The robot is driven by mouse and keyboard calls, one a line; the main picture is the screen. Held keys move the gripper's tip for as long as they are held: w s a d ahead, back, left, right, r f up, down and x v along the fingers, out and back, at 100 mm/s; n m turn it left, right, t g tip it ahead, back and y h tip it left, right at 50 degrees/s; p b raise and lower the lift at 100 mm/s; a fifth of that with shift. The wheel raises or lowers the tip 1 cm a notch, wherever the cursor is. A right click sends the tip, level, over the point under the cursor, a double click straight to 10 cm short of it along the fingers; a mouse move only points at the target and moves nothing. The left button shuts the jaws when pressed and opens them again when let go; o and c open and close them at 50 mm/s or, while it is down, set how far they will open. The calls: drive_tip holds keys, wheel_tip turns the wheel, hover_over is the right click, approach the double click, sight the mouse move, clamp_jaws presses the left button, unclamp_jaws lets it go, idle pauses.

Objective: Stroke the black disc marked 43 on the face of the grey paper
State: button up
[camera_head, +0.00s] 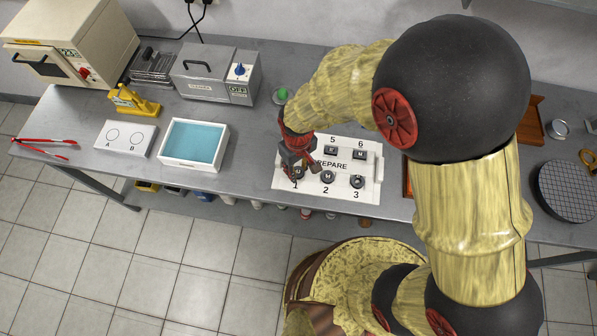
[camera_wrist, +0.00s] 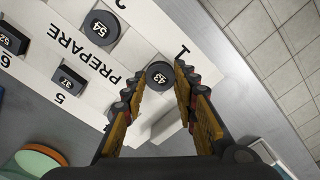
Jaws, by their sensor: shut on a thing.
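The black disc marked 43 (camera_wrist: 160,75) is between the fingertips of my gripper (camera_wrist: 159,78) in the wrist view, beside the printed 1 of the white PREPARE board (camera_wrist: 140,40). My gripper is shut on it, its number facing up. In the head view my gripper (camera_head: 295,163) is over the left front corner of the board (camera_head: 284,161), hiding most of the disc. I cannot tell whether the disc touches the board or is just above it. I cannot make out a grey paper in either view; my arm hides part of the bench.
A white tray with a blue inside (camera_head: 163,160) and an A/B plate (camera_head: 110,139) are to the left. A round gridded plate (camera_head: 568,190) is at right.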

drive_tip(key=shift+c, duration=0.9)
drive_tip(key=shift+r+p, duration=1.95)
drive_tip(key=shift+r, duration=0.55)
